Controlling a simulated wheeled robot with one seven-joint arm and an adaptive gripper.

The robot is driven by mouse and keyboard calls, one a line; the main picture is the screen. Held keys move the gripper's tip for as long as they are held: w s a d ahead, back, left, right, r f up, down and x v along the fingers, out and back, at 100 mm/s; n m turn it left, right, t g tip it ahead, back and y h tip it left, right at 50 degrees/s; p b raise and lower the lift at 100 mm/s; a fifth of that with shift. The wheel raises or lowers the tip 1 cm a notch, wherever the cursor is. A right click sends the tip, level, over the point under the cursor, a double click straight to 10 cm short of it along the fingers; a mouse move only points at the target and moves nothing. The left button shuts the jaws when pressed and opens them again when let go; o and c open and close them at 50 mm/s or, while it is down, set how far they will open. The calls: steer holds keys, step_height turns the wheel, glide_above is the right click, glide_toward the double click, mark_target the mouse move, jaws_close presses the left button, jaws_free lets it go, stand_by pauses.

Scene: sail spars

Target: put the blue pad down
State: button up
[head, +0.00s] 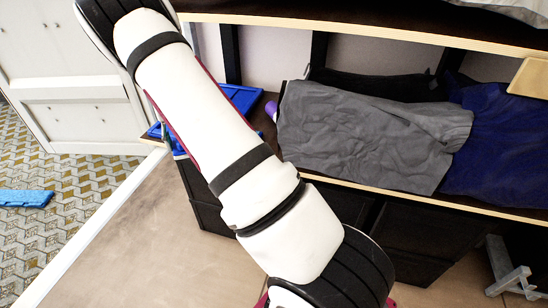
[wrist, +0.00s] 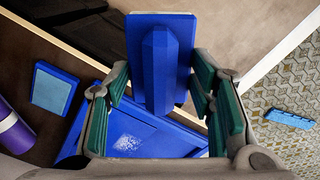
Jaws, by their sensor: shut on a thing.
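In the wrist view a flat blue pad (wrist: 185,50) with a raised ridge along its middle stands between the fingers of my gripper (wrist: 160,78). My gripper, with green finger faces, is shut on it. Beyond its lower end lies a blue tray (wrist: 90,118) with a pale speckled patch. How far the pad is above the tray I cannot tell. In the head view my arm hides most of the gripper and the pad; part of the blue tray (head: 241,97) shows behind the arm.
A smaller blue block (wrist: 54,90) with a lighter face and a purple cylinder (wrist: 12,130) lie left of the tray. Grey cloth (head: 360,130) and dark blue cloth (head: 500,140) cover the shelf's right. A bright blue piece (head: 25,198) lies on the patterned floor.

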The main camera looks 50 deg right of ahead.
steer(key=w+d+f+m+b, duration=0.1)
steer(key=d+m+b, duration=0.1)
steer(key=d, duration=0.5)
steer(key=w+d+f+m+b, duration=0.1)
steer(key=d+f+m+b, duration=0.1)
steer(key=d, duration=0.5)
steer(key=w+d+f+m+b, duration=0.1)
steer(key=d+f+m+b, duration=0.1)
steer(key=d, duration=0.6)
steer(key=shift+w+m, duration=0.35)
steer(key=shift+m, duration=0.15)
steer(key=shift+s+d, duration=0.2)
steer(key=shift+d, duration=0.15)
steer(key=s+d, duration=0.4)
steer(key=s, duration=0.5)
steer(key=s+d, duration=0.4)
steer(key=s, duration=0.5)
steer(key=f, duration=0.6)
steer(key=shift+a+f+b, duration=0.3)
steer(key=shift+f+b, duration=0.05)
steer(key=shift+s+f, duration=0.1)
steer(key=shift+f, duration=0.05)
